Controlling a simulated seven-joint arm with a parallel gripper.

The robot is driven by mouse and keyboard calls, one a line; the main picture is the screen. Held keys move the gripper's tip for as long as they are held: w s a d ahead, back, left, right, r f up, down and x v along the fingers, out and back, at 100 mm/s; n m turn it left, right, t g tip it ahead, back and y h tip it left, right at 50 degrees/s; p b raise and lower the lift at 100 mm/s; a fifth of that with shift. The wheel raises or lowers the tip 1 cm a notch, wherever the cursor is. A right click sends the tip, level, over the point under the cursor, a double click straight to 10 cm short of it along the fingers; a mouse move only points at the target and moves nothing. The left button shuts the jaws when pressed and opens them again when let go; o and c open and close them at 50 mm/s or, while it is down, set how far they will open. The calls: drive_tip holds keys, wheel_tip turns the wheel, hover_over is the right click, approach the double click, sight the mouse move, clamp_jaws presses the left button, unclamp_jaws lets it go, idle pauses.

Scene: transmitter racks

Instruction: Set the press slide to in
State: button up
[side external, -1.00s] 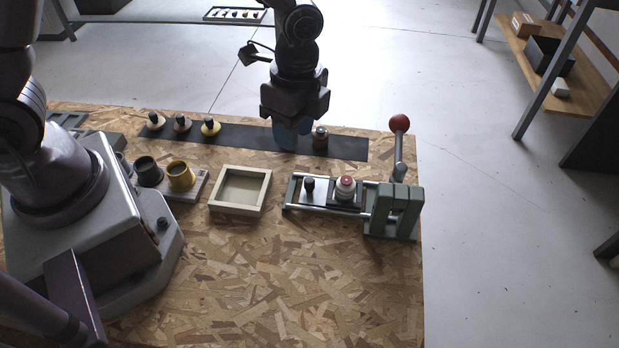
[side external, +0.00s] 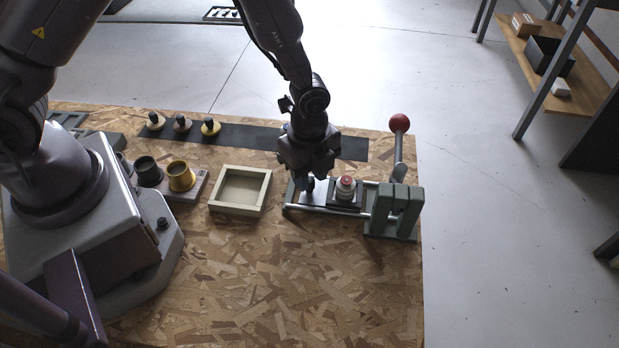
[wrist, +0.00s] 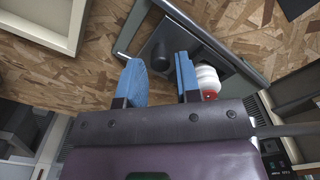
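The press (side external: 408,205) is a green-grey frame with a red-balled lever (side external: 399,123) standing up. Its slide (side external: 332,205) lies on rails to the left of the frame, out from under it. The slide carries a dark knob (side external: 310,184) and a white piece with a red top (side external: 345,187); the white piece also shows in the wrist view (wrist: 206,80). My gripper (side external: 304,183) is low over the knob's end of the slide. In the wrist view its blue fingers (wrist: 160,72) are apart, with the dark knob (wrist: 162,58) around the gap. Contact cannot be told.
A cream tray (side external: 240,189) lies left of the slide. A holder with dark and yellow cups (side external: 181,176) is further left. A black strip (side external: 240,137) behind bears several small knobbed pieces. The front of the board is clear.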

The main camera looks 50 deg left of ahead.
sight(333, 193)
drive_tip(key=shift+f, duration=1)
clamp_jaws()
drive_tip(key=shift+w+d, duration=1.6)
unclamp_jaws()
